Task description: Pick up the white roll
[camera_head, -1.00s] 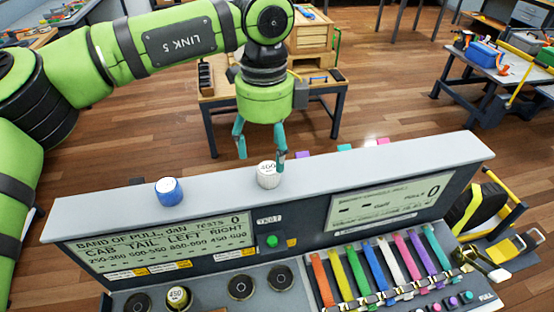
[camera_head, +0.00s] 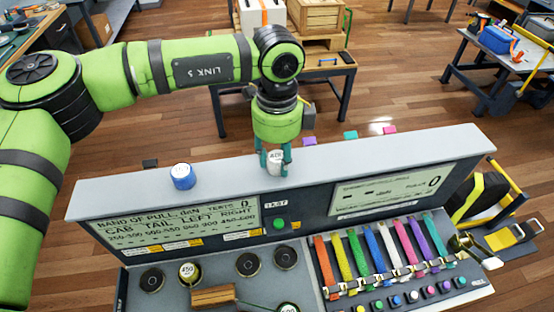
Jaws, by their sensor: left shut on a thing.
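The white roll (camera_head: 275,162) stands on the top ledge of the grey test console (camera_head: 380,150). My left gripper (camera_head: 275,160) comes down on it from above, with teal fingers on either side, shut on it. Part of the roll's sides is hidden by the fingers. I cannot tell whether its base still touches the ledge. My right gripper is not in view.
A blue roll with a white top (camera_head: 182,176) stands on the ledge to the left. Several coloured straps (camera_head: 375,258) hang at the right. A workbench (camera_head: 335,75) stands behind.

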